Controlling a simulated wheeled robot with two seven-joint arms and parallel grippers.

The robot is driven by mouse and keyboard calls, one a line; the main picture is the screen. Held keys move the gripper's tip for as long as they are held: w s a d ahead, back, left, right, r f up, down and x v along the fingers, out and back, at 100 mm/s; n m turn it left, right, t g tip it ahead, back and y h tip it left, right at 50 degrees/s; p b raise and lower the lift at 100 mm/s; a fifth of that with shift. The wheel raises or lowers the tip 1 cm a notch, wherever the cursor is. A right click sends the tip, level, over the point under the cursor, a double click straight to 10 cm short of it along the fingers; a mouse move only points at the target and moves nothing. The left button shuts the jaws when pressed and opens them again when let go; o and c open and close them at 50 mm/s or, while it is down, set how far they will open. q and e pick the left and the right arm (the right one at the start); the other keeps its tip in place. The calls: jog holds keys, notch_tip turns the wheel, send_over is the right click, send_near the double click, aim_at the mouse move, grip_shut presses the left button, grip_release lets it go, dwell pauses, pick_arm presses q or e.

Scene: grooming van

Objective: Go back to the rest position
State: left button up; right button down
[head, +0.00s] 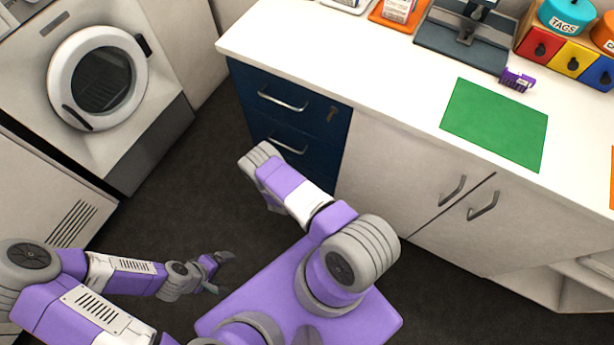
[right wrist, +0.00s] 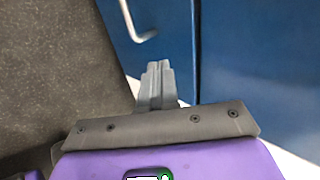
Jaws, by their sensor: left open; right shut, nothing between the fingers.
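My left gripper (head: 222,272) is in the lower left of the head view, held over the dark floor with its fingers apart and nothing between them. My right arm reaches up the middle of the head view toward the blue drawer unit (head: 290,115). Its gripper is hidden there behind the wrist. In the right wrist view my right gripper (right wrist: 157,82) shows with its grey fingers together and empty. Beyond it stand the blue drawer fronts (right wrist: 240,60) and a metal handle (right wrist: 138,24). I cannot tell the exact gap between them.
A white counter (head: 370,70) runs along the right, with a green mat (head: 495,123), a purple clip-like object (head: 517,79) and a box of coloured drawers (head: 578,58). A dryer (head: 98,78) stands at the left. Dark floor (head: 185,210) is free between them.

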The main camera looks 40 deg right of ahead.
jog(key=p+v, duration=0.2)
jog(key=v, duration=0.7)
jog(key=shift+p, duration=0.4)
jog(key=shift+w+r, duration=0.1)
